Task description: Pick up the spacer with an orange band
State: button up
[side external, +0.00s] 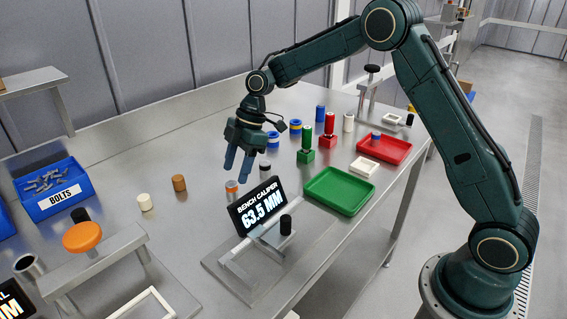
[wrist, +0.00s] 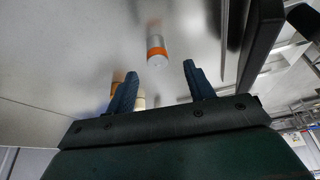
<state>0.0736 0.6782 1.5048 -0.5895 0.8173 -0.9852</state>
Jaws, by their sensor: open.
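The spacer with an orange band (side external: 231,190) stands on the metal bench just left of the caliper display, a small pale grey cylinder. In the wrist view the spacer (wrist: 157,52) appears ahead of the fingertips, roughly centred between them, with its orange band near its end face. My gripper (side external: 238,166) hangs above the spacer, blue fingers pointing down. In the wrist view my gripper (wrist: 160,73) has its fingers apart with nothing held between them.
The bench caliper display (side external: 257,206) reads 63.5 MM close to the spacer. A brown cylinder (side external: 179,183) and a cream cylinder (side external: 145,202) stand left. A green tray (side external: 339,191) and a red tray (side external: 384,148) lie right. A blue bolts bin (side external: 55,190) is at far left.

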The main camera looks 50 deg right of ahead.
aim_at(232, 183)
jog(key=shift+a+f, duration=0.2)
jog(key=shift+f, duration=0.3)
jog(key=shift+f, duration=0.1)
jog(key=shift+x, duration=2.5)
jog(key=shift+w+d, duration=0.15)
jog(key=shift+w, duration=0.05)
jog(key=c, duration=1.1)
